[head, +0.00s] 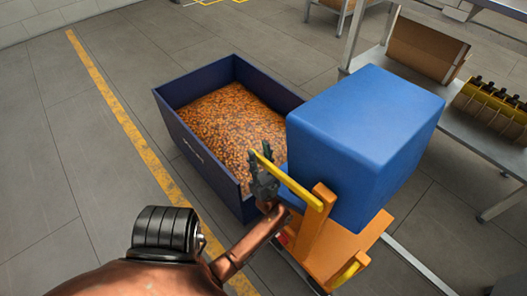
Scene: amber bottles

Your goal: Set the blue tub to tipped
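The blue tub (365,125) sits on an orange tipping stand (335,245) right of centre. It looks turned over toward the left: smooth closed faces show, and its open side is hidden. A yellow lever bar (298,188) runs up and left from the stand, in front of the tub. My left gripper (261,158) is at the bar's far end, with its dark fingers on either side of it. Whether they close on the bar is unclear. My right gripper is not in view.
A dark blue bin (188,142) full of small orange-brown pieces (230,120) stands left of the tub. A grey bench (460,120) with a cardboard box (425,45) is at the right. The floor left of the yellow line (115,105) is clear.

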